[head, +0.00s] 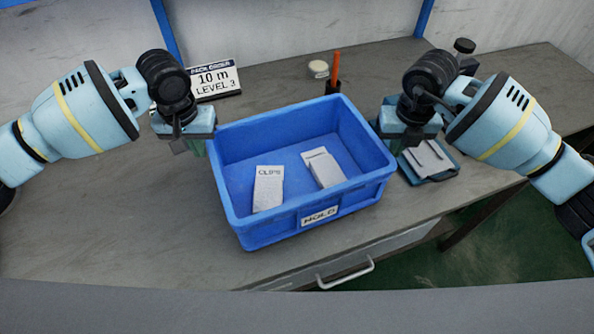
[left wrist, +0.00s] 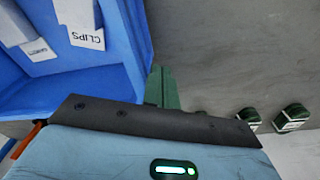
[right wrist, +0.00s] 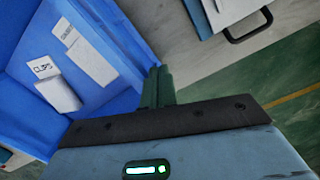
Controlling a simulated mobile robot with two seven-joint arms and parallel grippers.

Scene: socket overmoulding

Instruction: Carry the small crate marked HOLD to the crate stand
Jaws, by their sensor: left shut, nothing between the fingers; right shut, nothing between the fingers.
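The blue crate (head: 250,228) with a white HOLD label (head: 319,216) stands on the grey bench, near the front edge. Inside lie a white box marked CLIPS (head: 268,188) and another pale box (head: 323,168). My left gripper (head: 196,148) is shut and empty beside the crate's left wall. Its green fingers (left wrist: 161,88) are pressed together close to the wall in the left wrist view. My right gripper (head: 392,138) is shut and empty at the crate's right wall, its fingers (right wrist: 158,88) together beside the wall. I cannot tell whether either touches the crate. I cannot identify a crate stand.
A sign reading 10 m LEVEL 3 (head: 214,83), a pale round item (head: 318,69) and an orange tool (head: 336,68) stand behind the crate. A blue tray with a pale item (head: 428,160) lies right. Small green labelled items (left wrist: 292,117) lie left. A drawer handle (head: 346,275) sticks out in front.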

